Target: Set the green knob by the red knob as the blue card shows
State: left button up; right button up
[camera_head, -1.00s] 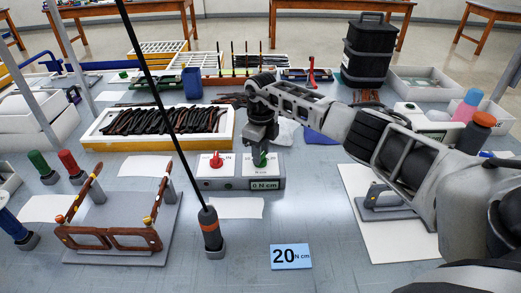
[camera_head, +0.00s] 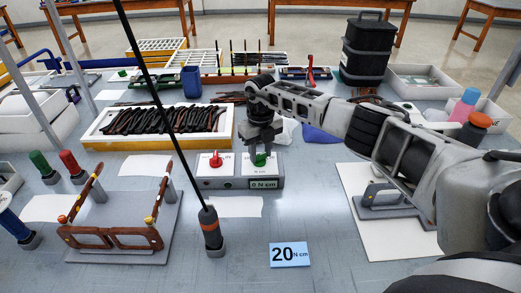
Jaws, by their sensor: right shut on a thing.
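The green knob (camera_head: 260,160) sits on the right part of a grey box (camera_head: 235,183), beside the red knob (camera_head: 215,160) on a white plate. The box's display reads 0 N cm. My right gripper (camera_head: 261,150) points down over the green knob and is shut on it, hiding much of it. My left gripper is not in view.
An eyeglass frame (camera_head: 110,236) stands on a grey plate at the left. A tray of dark frames (camera_head: 157,122) is behind. Bare table surrounds the blue card.

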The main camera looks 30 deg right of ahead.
aim_at(261, 154)
dwell(0.3)
jog(key=o, duration=1)
jog(key=shift+r, duration=0.1)
notch_tip(261, 154, up, 16)
jog(key=b, duration=0.1)
